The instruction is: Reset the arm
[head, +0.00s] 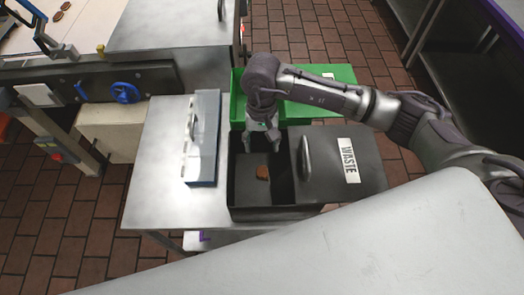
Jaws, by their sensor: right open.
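My right arm comes in from the right in the head view and bends down at its wrist. My right gripper (262,138) points down over the back part of the open black waste bin (236,190). It is open, and I see nothing held in it. A small brown biscuit (262,172) lies inside the bin, below and apart from the gripper. The bin's dark lid, with a handle and a WASTE label (350,160), covers the bin's right side. My left gripper is not in view.
A green bin (330,75) stands behind the waste bin, partly hidden by my arm. A clear-topped container (203,135) sits left on the metal table (150,195). A conveyor machine with a blue handwheel (122,92) is at the back left. Metal shelving (470,70) stands at the right.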

